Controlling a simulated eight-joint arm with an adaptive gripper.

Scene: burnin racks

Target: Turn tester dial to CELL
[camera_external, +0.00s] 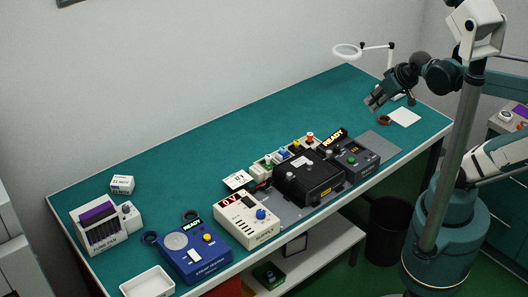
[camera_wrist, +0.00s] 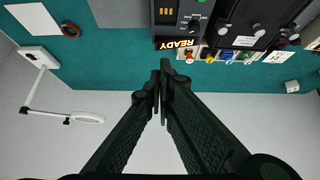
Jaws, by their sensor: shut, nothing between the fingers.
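A beige instrument (camera_external: 240,228) with a red "0V" display and a blue knob (camera_external: 261,214) stands near the front edge of the bench. My gripper (camera_external: 372,103) is high over the far right of the bench, well away from that instrument. In the wrist view my gripper (camera_wrist: 161,78) shows its fingertips together, with nothing between them.
A blue instrument (camera_external: 195,262) with a yellow knob stands left of the beige one. A black box (camera_external: 306,184) and a dark "READY" unit (camera_external: 357,166) stand to its right. A magnifier lamp (camera_external: 347,50) is at the back right. The bench (camera_external: 215,150) is clear behind the instruments.

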